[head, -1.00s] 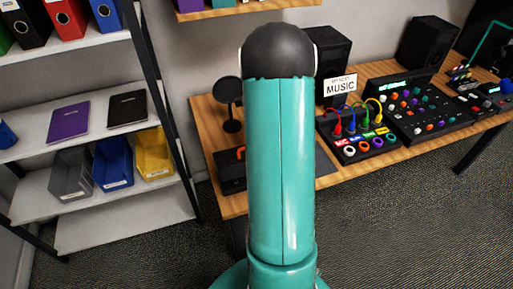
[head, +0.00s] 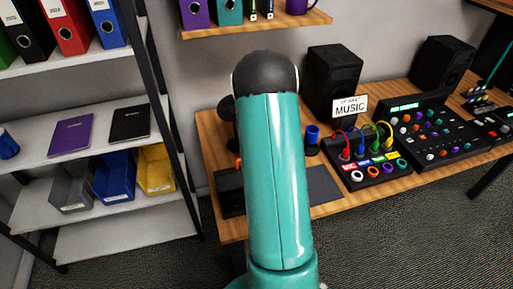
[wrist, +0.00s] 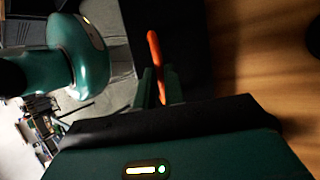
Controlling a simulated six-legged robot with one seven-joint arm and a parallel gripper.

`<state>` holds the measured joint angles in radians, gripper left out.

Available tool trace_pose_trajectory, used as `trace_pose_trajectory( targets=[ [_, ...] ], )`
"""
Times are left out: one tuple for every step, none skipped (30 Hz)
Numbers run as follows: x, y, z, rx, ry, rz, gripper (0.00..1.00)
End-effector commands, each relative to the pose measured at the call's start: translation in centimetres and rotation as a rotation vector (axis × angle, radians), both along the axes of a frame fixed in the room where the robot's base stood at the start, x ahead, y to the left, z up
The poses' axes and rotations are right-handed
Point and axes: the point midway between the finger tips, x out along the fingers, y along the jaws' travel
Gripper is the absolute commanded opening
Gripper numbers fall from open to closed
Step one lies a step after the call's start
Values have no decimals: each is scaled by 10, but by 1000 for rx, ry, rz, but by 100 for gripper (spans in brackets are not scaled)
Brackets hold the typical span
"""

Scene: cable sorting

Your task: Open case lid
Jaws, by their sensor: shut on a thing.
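The black case (head: 229,192) sits at the left end of the desk in the head view, partly hidden by my arm. An orange handle (head: 238,162) shows at its edge. In the wrist view, the dark case (wrist: 185,40) lies beyond my gripper (wrist: 156,85). The gripper is shut on the orange handle (wrist: 154,50), which stands out between the fingers. My gripper is hidden behind my arm in the head view. How far the lid is raised cannot be told.
A dark mat (head: 324,186), a blue cup (head: 312,134) and a cable box (head: 368,165) lie right of the case on the wooden desk. Speakers (head: 333,80) stand behind. A shelf (head: 100,215) with bins is at the left.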

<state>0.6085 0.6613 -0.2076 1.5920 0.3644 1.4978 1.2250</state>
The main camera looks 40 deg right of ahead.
Motion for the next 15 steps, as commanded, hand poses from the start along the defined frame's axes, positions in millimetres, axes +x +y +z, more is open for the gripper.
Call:
trace_pose_trajectory(
  targets=[
    [1,1,-2,-2,4,-1,0],
    [2,1,-3,-2,5,-1,0],
    [3,1,-3,-2,7,-1,0],
    [3,2,-3,-2,8,-2,0],
    [4,2,-3,-3,8,-1,0],
    [6,2,-3,-3,8,-2,0],
    [7,1,-3,-4,8,-1,0],
    [8,1,-3,-4,8,-1,0],
    [10,0,-4,-3,9,-1,0],
    [12,0,-5,-3,9,-1,0],
    [15,-1,-5,-3,9,0,0],
    [19,-3,-6,-3,9,0,0],
    [23,-5,-7,-3,9,-1,0],
    [26,-7,-9,-3,9,-1,0],
    [31,-10,-10,-3,9,-1,0]
  ],
)
